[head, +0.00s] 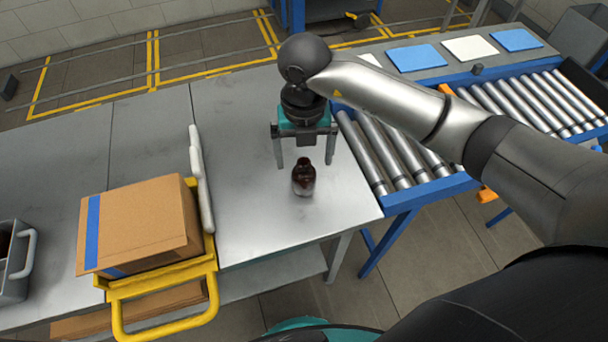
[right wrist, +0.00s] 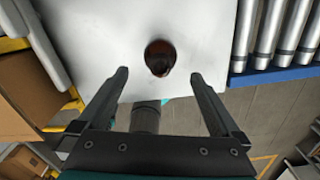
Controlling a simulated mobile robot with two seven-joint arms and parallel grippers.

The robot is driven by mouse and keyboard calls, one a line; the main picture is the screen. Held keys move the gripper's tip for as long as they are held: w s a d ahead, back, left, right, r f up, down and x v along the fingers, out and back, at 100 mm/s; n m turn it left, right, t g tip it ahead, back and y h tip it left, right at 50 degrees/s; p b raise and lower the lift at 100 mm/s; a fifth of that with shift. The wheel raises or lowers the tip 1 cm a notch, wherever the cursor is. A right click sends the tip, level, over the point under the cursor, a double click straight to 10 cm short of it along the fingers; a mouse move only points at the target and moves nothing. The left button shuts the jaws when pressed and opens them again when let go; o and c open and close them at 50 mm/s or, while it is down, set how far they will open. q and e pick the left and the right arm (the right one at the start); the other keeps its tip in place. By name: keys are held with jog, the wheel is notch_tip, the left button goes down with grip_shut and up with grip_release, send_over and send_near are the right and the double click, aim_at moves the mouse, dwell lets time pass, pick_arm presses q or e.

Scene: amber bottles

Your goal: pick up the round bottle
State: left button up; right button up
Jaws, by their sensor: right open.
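A dark amber round bottle (head: 303,178) stands upright on the grey metal table (head: 250,220), near its right end. In the right wrist view the bottle (right wrist: 160,58) shows from above, beyond the fingertips and between their lines. My right gripper (head: 305,162) is open and empty, its two fingers pointing down above and a little behind the bottle in the head view. The right wrist view shows the fingers (right wrist: 158,75) wide apart, with nothing between them. My left gripper is not in view.
A cardboard box (head: 140,225) with blue tape sits on a yellow-framed carrier (head: 165,310) to the left. A roller conveyor (head: 400,150) adjoins the table on the right. A grey bin (head: 15,265) is at far left. The table around the bottle is clear.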

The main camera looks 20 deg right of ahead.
aim_at(304, 172)
jog(key=f, duration=0.7)
jog(key=shift+w+d+f, duration=0.1)
jog(key=shift+w+f, duration=0.05)
jog(key=shift+w, duration=0.25)
jog(key=c, duration=1.5)
